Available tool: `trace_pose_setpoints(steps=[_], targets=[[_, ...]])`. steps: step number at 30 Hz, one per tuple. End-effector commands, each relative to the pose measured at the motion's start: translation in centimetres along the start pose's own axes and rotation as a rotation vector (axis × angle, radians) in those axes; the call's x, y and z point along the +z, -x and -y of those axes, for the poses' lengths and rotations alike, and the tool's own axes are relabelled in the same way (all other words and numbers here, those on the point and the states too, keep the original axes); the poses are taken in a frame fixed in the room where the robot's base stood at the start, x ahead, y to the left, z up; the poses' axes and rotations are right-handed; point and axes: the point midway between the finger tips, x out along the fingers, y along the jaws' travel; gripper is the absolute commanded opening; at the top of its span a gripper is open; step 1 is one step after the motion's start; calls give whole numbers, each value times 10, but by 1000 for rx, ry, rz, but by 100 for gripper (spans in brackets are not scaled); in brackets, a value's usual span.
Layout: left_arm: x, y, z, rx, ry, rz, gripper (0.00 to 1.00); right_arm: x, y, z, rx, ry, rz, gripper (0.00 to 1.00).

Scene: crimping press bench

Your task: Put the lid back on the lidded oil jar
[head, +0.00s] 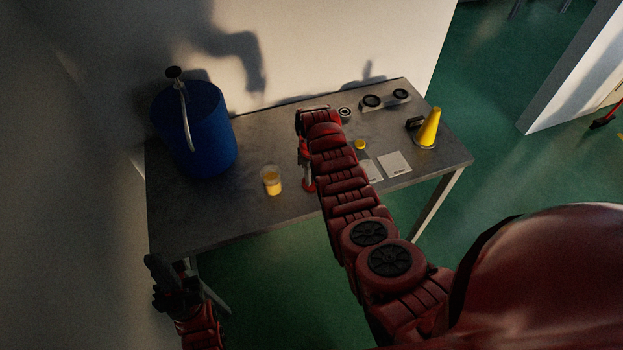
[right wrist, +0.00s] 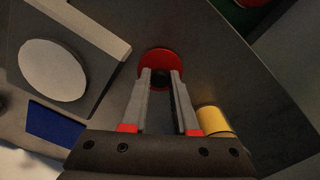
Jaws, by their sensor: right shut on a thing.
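The oil jar (head: 271,181) is a small clear pot with yellow-orange content, standing upright near the table's front edge. A yellow round side at the right of the right wrist view appears to be this jar (right wrist: 212,121), partly cut off by my gripper. The lid (right wrist: 161,62) is a red disc with a dark knob. My right gripper (right wrist: 160,77) is shut on the lid by its knob. In the head view the red lid (head: 308,187) is to the right of the jar, apart from it. My left gripper (head: 162,272) is low at the left, off the table; its jaws are unclear.
A blue bucket (head: 205,130) with a pump handle stands at the back left. To the right are a yellow cone (head: 429,128), white cards (head: 394,164), a small yellow item (head: 360,144) and black rings (head: 372,101). My right arm hides part of the table (head: 225,215).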

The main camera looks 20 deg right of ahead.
Motion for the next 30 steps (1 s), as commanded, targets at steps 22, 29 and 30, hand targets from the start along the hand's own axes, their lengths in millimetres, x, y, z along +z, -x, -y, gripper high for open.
trace_pose_setpoints(steps=[22, 29, 30], targets=[[4, 26, -1, 0, 0, 0, 0, 18, 36, 13, 4, 0, -2, 0], [-5, -27, 1, 0, 0, -1, 0, 55, 50, 44, 3, 2, 5, 0], [-6, -34, 2, 0, 0, 0, 0, 62, 51, 50, 2, 3, 7, 0]])
